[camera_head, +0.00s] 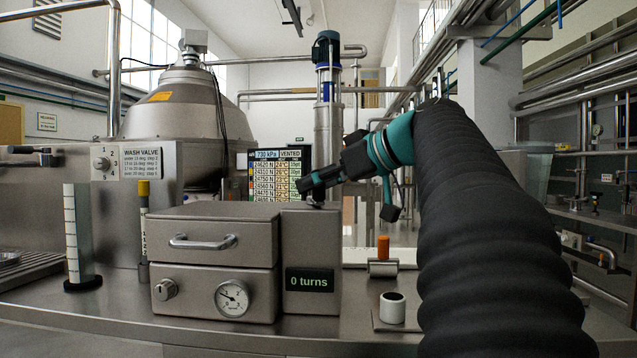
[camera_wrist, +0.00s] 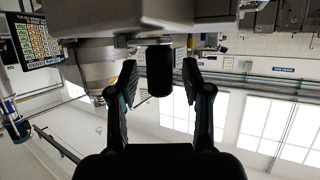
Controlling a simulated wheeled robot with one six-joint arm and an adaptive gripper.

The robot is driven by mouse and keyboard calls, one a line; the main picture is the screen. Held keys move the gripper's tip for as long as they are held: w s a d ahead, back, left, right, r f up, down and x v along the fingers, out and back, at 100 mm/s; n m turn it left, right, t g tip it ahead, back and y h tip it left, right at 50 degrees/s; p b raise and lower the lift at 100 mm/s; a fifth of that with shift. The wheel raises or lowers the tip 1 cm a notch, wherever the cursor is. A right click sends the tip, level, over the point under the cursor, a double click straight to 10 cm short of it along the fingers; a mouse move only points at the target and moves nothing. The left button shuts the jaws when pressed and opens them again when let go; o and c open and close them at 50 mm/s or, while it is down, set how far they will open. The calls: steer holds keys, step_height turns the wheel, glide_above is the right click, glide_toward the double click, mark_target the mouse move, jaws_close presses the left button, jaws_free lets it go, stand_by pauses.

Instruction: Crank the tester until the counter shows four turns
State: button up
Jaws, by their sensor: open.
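The tester (camera_head: 215,261) is a grey metal box on the steel bench, with a taller block on its right. The counter (camera_head: 309,281) on that block reads "0 turns". My gripper (camera_head: 312,186) is just above the top of the block, reaching in from the right. In the wrist view my gripper (camera_wrist: 158,80) is open, with one finger on each side of a dark upright cylinder (camera_wrist: 160,70), which looks like the crank's grip. Gaps show between it and both fingers. The crank arm is mostly hidden in the head view.
A display panel (camera_head: 279,175) stands behind the tester. A clear graduated cylinder (camera_head: 77,240) and a yellow-capped tube (camera_head: 144,225) stand to the left. A white cup (camera_head: 392,308) and an orange-topped piece (camera_head: 383,250) sit to the right, near my arm.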

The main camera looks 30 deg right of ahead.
jaws_close()
steer(key=shift+a, duration=0.15)
